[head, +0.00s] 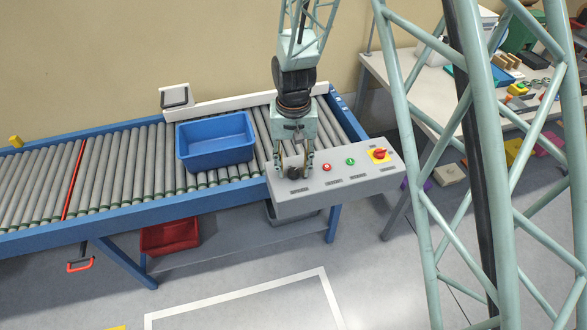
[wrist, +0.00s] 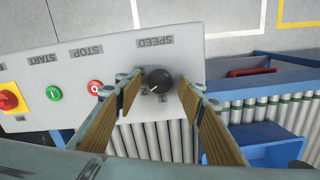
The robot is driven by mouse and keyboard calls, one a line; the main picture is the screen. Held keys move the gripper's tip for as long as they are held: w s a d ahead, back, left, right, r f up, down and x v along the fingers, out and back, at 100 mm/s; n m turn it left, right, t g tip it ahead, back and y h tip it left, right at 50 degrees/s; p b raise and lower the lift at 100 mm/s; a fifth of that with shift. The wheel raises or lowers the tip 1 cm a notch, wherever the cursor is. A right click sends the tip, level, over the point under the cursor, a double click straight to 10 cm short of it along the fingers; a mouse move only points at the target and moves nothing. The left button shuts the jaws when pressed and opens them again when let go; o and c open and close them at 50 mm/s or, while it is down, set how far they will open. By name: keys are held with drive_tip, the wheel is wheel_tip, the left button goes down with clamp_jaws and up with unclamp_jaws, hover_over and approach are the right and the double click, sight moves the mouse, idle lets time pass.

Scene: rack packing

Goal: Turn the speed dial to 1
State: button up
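The black speed dial (wrist: 158,80) sits on the grey control panel (wrist: 190,47) under the upside-down SPEED label (wrist: 155,42) in the wrist view. A white pointer mark on the dial points to the lower left there. Small marks beside the dial are too small to read surely. In the head view the dial (head: 294,173) is at the panel's left end. My gripper (head: 296,172) is over it, pointing down. In the wrist view my gripper (wrist: 160,88) is open, one finger on each side of the dial, with gaps visible between fingers and dial.
The panel also carries a red stop button (head: 327,167), a green start button (head: 350,161) and a red rotary switch on yellow (head: 379,154). A blue crate (head: 214,163) stands on the roller conveyor (head: 100,170) left of my gripper. A workbench (head: 410,75) is at the right.

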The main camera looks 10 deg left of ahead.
drive_tip(key=shift+f, duration=0.15)
drive_tip(key=shift+c, duration=0.5)
drive_tip(key=c, duration=0.8)
drive_tip(key=shift+n, duration=0.4)
drive_tip(key=n+b, duration=0.1)
drive_tip(key=n, duration=1)
drive_tip(key=o, duration=0.9)
